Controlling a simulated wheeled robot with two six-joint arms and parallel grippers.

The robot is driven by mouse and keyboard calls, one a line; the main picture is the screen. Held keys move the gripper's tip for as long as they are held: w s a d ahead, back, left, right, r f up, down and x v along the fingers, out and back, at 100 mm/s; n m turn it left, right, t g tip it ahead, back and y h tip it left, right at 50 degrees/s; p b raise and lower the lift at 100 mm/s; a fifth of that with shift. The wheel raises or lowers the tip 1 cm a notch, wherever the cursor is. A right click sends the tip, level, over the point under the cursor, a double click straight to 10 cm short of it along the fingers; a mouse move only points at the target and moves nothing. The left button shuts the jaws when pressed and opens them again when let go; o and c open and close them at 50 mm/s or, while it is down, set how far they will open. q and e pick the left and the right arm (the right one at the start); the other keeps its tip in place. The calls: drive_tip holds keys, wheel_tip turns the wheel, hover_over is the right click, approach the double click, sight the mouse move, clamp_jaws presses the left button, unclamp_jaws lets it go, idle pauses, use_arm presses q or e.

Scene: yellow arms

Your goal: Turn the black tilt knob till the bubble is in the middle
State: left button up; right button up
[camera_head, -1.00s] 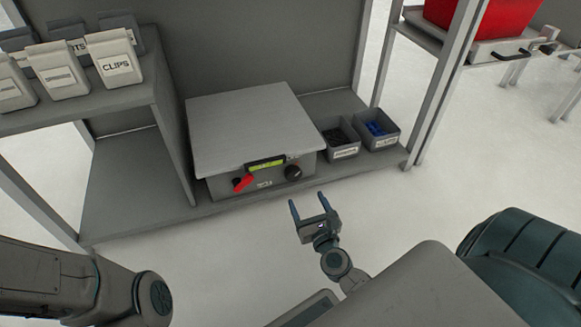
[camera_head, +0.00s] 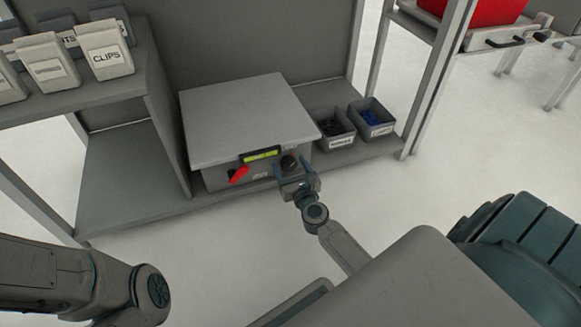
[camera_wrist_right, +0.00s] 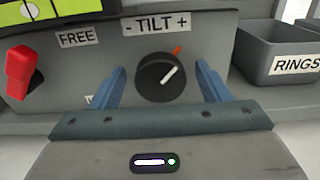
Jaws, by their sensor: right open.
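The black tilt knob (camera_head: 289,161) is on the front of a grey levelling box, right of the yellow-green bubble vial (camera_head: 261,156). In the right wrist view the knob (camera_wrist_right: 158,78) has a white line pointing up and right, near an orange mark, under "- TILT +". My right gripper (camera_head: 292,169) is open, its blue fingers either side of the knob with visible gaps in the wrist view (camera_wrist_right: 162,88). My left gripper is out of view.
A red lever (camera_head: 238,175) is left of the knob, by the "FREE" label. A flat grey plate (camera_head: 245,115) tops the box. Grey bins (camera_head: 337,143) stand to its right, one labelled "RINGS". A shelf upright (camera_head: 425,90) is further right.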

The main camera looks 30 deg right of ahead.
drive_tip(key=c, duration=1)
drive_tip(key=shift+n, duration=0.4)
drive_tip(key=n+p, duration=0.2)
drive_tip(key=n, duration=0.1)
drive_tip(key=shift+a+n, duration=0.1)
drive_tip(key=shift+n, duration=0.3)
drive_tip(key=n+p, duration=0.1)
drive_tip(key=n, duration=0.2)
drive_tip(key=shift+a+n, duration=0.1)
drive_tip(key=shift+n, duration=0.2)
drive_tip(key=shift+n+p, duration=0.45)
drive_tip(key=shift+n, duration=0.15)
drive_tip(key=shift+f, duration=0.1)
drive_tip(key=o, duration=1)
